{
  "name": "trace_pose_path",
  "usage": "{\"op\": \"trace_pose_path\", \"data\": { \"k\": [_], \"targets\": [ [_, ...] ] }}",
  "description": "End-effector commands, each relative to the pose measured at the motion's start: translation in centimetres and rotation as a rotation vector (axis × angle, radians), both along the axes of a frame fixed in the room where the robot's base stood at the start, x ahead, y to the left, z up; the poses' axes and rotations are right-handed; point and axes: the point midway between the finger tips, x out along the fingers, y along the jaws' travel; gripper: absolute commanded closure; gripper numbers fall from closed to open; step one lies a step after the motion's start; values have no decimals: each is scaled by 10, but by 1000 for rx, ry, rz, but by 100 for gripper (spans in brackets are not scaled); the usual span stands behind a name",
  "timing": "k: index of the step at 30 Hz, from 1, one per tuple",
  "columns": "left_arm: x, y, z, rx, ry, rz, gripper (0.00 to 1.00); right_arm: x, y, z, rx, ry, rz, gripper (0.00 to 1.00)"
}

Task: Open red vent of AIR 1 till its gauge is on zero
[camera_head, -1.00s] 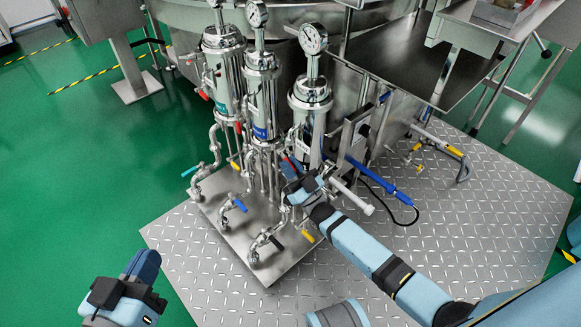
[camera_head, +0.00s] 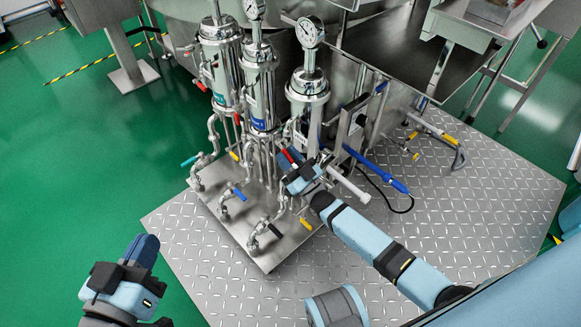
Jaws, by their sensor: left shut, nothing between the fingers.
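Three upright steel filter housings stand in a row, each with a round gauge on top. The front housing (camera_head: 307,95) carries the most visible gauge (camera_head: 310,32); its needle is too small to read surely. A red handle (camera_head: 290,156) shows at the front housing's lower left. My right gripper (camera_head: 297,180) is just below that handle, at or close to it; contact and jaws cannot be made out. Other red handles show on the left housing (camera_head: 201,86) and near the middle housing (camera_head: 236,117). Labels are unreadable, so AIR 1 is uncertain. My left gripper (camera_head: 143,252) is shut and empty at lower left.
Blue (camera_head: 239,194), black (camera_head: 275,231) and teal (camera_head: 190,160) valve handles sit low on the pipework. A white-tipped bar (camera_head: 348,185) and a blue tool (camera_head: 375,170) lie right of my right gripper.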

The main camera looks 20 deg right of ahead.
Motion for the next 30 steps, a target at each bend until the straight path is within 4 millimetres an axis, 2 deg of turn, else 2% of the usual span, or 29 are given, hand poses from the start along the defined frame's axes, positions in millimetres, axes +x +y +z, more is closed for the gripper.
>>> {"op": "trace_pose_path", "data": {
  "k": [1, 20, 21, 30],
  "targets": [
    [0, 0, 19, 0, 0, 0, 100, 0, -6, 13, -13, 27, -7, 62],
    [0, 0, 127, 2, 1, -1, 100, -6, -4, 36, -181, 491, -2, 62],
    [0, 0, 119, 1, 2, 0, 100, -17, -8, 26, -178, 489, -2, 62],
    [0, 0, 130, 2, 1, -1, 100, -75, -28, 26, -176, 484, -2, 62]
  ]
}}
